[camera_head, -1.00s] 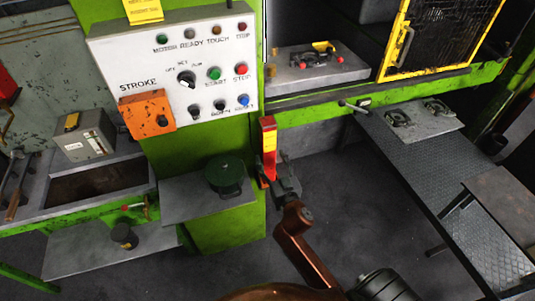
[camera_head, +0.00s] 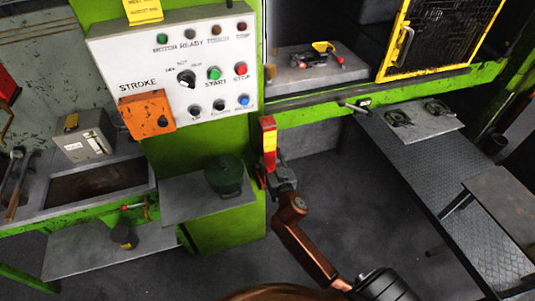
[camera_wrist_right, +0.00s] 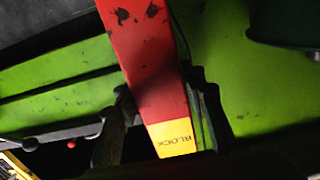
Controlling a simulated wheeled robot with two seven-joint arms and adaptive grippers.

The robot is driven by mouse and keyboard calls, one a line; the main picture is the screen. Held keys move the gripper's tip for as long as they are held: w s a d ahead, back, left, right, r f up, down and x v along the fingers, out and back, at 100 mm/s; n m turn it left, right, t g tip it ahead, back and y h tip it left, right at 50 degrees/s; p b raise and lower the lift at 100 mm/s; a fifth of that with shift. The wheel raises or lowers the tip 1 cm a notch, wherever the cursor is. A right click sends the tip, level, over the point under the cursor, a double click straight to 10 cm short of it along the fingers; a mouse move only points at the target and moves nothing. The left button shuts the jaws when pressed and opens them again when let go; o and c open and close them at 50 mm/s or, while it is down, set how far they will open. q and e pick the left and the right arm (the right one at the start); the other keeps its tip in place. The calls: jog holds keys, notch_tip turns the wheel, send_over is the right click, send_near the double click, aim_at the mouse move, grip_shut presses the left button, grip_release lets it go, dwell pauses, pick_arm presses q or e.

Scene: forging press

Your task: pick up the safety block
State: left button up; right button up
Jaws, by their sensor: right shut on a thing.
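The safety block (camera_head: 268,141) is a red upright bar with a yellow label, in front of the green press column in the head view. In the right wrist view the safety block (camera_wrist_right: 148,62) runs down between my fingers, its yellow end lettered "BLOCK". My right gripper (camera_head: 270,181) is shut on its lower part, which the fingers partly hide. The dark fingers of my right gripper (camera_wrist_right: 160,120) stand on both sides of it in the wrist view. I cannot tell whether the block still touches its mount. My left gripper is not in view.
A white control panel (camera_head: 205,64) with an orange box (camera_head: 147,116) is left of the block. A shelf (camera_head: 190,206) with a green pot (camera_head: 224,176) is close at left. A dark treadplate table (camera_head: 424,185) stands at right. Floor between is clear.

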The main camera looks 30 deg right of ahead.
grip_shut()
